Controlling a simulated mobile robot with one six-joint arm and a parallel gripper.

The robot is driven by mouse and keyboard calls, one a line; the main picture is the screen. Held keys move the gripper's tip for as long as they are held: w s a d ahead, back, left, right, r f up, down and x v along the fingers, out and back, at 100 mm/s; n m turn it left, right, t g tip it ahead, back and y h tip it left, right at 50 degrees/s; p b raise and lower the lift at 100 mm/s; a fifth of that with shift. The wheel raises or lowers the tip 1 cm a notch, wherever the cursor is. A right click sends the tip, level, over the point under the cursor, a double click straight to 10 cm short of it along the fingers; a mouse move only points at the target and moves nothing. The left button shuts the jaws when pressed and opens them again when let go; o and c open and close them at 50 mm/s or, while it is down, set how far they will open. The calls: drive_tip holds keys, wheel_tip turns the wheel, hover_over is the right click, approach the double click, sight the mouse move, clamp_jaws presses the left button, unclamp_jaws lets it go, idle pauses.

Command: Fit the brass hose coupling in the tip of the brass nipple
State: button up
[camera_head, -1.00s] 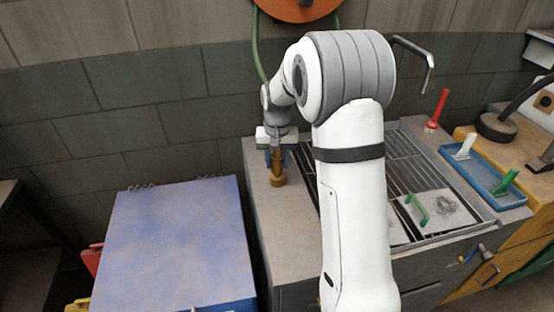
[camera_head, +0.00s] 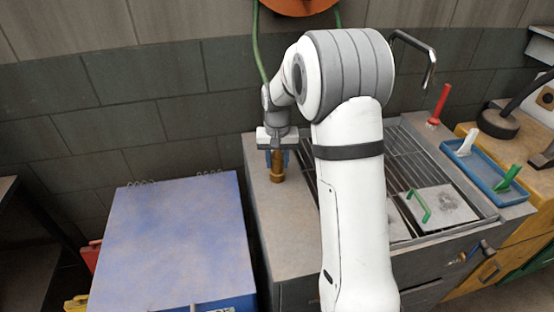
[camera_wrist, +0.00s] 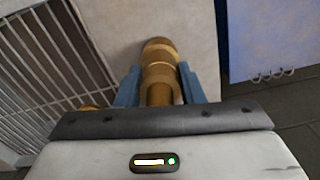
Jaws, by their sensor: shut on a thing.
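My gripper also shows in the wrist view (camera_wrist: 159,88). Beyond the fingertips, in line with the coupling, is more brass with a rounded, wider end, which looks like the brass nipple (camera_wrist: 158,46). It also shows below the fingers in the head view (camera_head: 277,177). I cannot tell whether the two parts only touch or are seated.
A slatted metal rack (camera_wrist: 35,75) lies beside the bare counter strip. A blue-covered box (camera_head: 175,240) stands to the left across a gap. A brass bit (camera_wrist: 88,107) shows partly behind my gripper. A blue tray (camera_head: 485,172) and a red-handled tool (camera_head: 439,103) are at right.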

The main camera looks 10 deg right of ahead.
drive_tip(key=o, duration=1.1)
wheel_tip(320, 180, up, 7)
drive_tip(key=shift+r, duration=0.4)
